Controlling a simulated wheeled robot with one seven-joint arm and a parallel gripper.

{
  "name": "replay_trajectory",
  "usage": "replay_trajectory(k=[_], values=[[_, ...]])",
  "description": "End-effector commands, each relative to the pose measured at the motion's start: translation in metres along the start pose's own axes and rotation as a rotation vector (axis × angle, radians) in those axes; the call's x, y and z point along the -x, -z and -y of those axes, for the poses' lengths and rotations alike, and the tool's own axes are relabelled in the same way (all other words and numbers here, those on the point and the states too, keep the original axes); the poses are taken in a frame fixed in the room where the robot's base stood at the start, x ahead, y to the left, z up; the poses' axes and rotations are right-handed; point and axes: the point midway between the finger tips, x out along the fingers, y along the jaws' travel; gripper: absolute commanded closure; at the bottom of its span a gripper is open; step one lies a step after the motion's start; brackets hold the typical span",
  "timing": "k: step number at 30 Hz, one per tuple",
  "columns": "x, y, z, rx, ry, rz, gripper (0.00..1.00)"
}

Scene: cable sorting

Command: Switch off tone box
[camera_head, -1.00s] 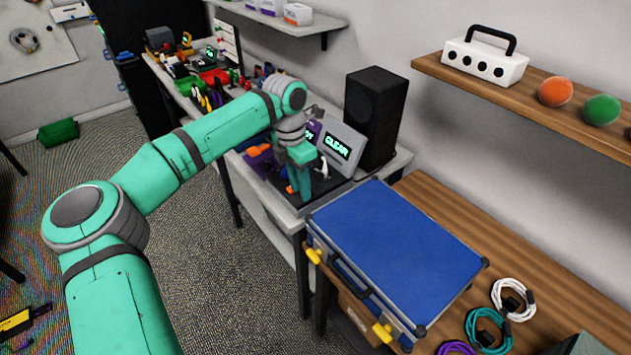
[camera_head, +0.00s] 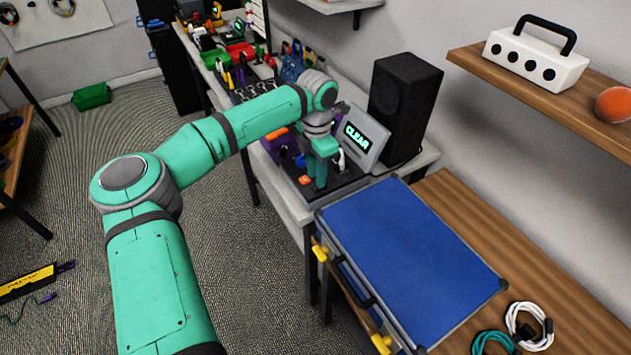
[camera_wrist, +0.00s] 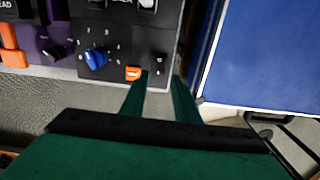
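No contact is clear.
A black speaker (camera_head: 402,105) stands behind and right of the device. A blue-topped case (camera_head: 405,255) lies close on the right, with coiled cables (camera_head: 528,322) beyond it. Tools and bins crowd the far bench. A shelf (camera_head: 560,115) juts out at upper right.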

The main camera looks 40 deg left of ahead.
Motion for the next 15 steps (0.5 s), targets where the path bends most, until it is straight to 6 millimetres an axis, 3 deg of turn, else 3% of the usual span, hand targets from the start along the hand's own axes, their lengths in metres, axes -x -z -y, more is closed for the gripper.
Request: replay_trajectory(k=[6,15], values=[[-0.028,0.004,-0.002,0.007,0.001,-0.001,0.72],[-0.037,0.004,-0.003,0.008,-0.001,0.0,0.72]])
